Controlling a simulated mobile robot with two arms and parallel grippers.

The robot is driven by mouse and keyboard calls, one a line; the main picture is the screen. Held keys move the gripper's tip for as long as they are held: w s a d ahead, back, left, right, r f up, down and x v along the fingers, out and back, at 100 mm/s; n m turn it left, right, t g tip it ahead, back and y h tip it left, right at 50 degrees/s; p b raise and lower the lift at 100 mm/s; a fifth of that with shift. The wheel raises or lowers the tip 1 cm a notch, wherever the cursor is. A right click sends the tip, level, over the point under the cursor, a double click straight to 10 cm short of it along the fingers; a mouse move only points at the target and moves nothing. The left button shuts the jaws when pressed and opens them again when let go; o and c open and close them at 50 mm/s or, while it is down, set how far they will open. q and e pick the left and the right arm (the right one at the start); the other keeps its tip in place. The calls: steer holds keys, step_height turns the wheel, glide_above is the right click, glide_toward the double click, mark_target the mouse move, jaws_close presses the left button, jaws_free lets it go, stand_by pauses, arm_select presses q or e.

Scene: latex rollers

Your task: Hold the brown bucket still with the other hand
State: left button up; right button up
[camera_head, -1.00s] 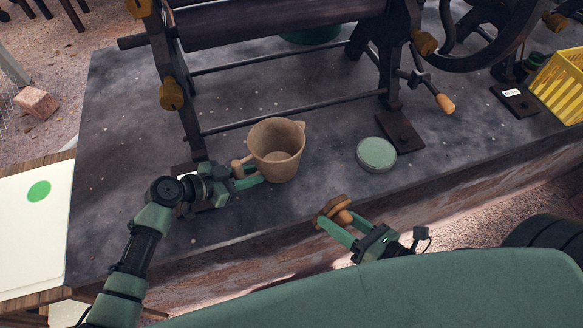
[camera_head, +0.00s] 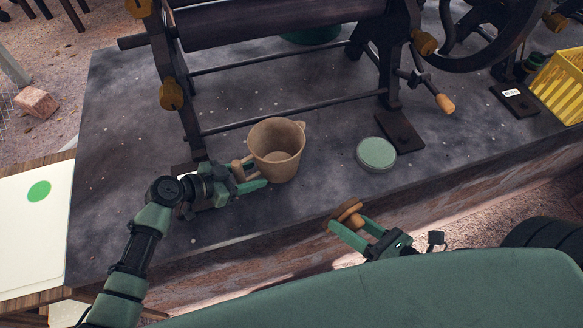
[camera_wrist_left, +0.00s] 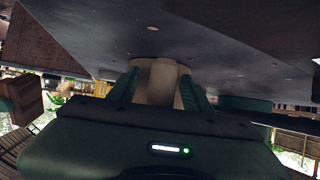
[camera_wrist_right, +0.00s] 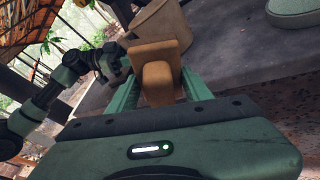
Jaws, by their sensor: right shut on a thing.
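The brown bucket (camera_head: 278,158) stands upright on the dark stone slab, with its handle (camera_head: 238,171) on its left side. My left gripper (camera_head: 257,172) is open, with its fingers apart on either side of the handle, close to the bucket's wall. In the left wrist view a tan part of the bucket (camera_wrist_left: 160,82) shows between the fingers; I cannot tell whether they touch it. My right gripper (camera_head: 354,226) is shut on a brown wooden tool (camera_head: 347,212), held near the slab's front edge, apart from the bucket. The tool also fills the right wrist view's middle (camera_wrist_right: 158,75).
A round pale green lidded tin (camera_head: 376,154) sits right of the bucket. The roller machine's frame and bars (camera_head: 290,113) stand behind. A yellow crate (camera_head: 560,85) is at the far right. The slab is clear between bucket and tin.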

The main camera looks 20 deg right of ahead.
arm_select(q)
steer(key=v, duration=1.2)
steer(key=shift+f, duration=0.1)
